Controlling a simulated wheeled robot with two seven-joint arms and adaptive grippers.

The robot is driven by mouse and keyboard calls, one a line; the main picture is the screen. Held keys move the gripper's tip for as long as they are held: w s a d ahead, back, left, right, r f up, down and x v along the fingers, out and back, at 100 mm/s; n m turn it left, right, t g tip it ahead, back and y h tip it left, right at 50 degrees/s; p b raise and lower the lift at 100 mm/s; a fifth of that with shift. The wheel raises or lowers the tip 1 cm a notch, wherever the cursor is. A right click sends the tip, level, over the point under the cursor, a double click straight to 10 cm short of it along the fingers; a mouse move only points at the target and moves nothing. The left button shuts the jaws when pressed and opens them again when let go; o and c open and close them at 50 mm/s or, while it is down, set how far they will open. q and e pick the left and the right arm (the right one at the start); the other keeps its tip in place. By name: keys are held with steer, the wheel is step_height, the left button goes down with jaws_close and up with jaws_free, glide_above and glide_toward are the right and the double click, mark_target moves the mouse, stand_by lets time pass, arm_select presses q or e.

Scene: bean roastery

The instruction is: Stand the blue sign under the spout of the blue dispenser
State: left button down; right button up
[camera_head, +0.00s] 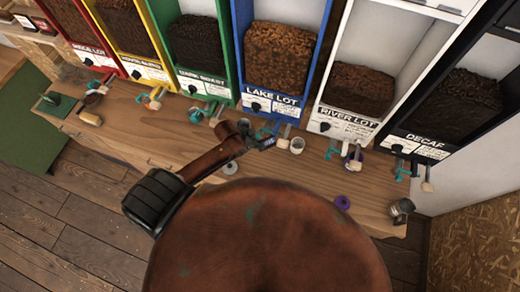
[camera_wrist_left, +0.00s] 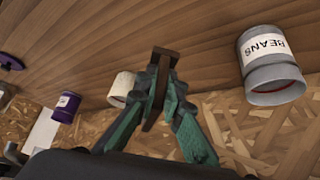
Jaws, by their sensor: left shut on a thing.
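The blue dispenser (camera_head: 316,55), labelled LAKE LOT, stands at the back of the wooden counter in the head view. A wooden-tipped lever (camera_head: 284,138) shows below its front; I cannot clearly make out the spout. My left gripper (camera_head: 268,141) is just in front of this dispenser, above the counter. In the left wrist view, the left gripper (camera_wrist_left: 160,95) is shut on a thin brown piece seen edge-on. A small blue patch at the jaws in the head view fits the blue sign (camera_head: 268,131); its face is hidden. My right gripper is not in view.
A pale tin (camera_head: 297,145) stands right of the left gripper. A grey BEANS tin (camera_wrist_left: 268,62) and a purple tin (camera_wrist_left: 65,106) show in the wrist view.

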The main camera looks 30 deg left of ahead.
arm_select(q)
steer(key=f, duration=0.2)
steer(key=shift+s+d+f, duration=0.1)
steer(key=shift+s+f, duration=0.25)
steer(key=shift+f, duration=0.05)
step_height(320, 180, down, 2)
steer(key=shift+f+p, duration=0.15)
steer(key=shift+p, duration=0.4)
steer(key=shift+w+f+p, duration=0.3)
steer(key=shift+f+p, duration=0.05)
steer(key=shift+f, duration=0.2)
steer(key=c, duration=2.1)
jaws_free()
steer(key=b+v, duration=0.1)
steer(key=v, duration=1.1)
steer(key=shift+b, duration=0.35)
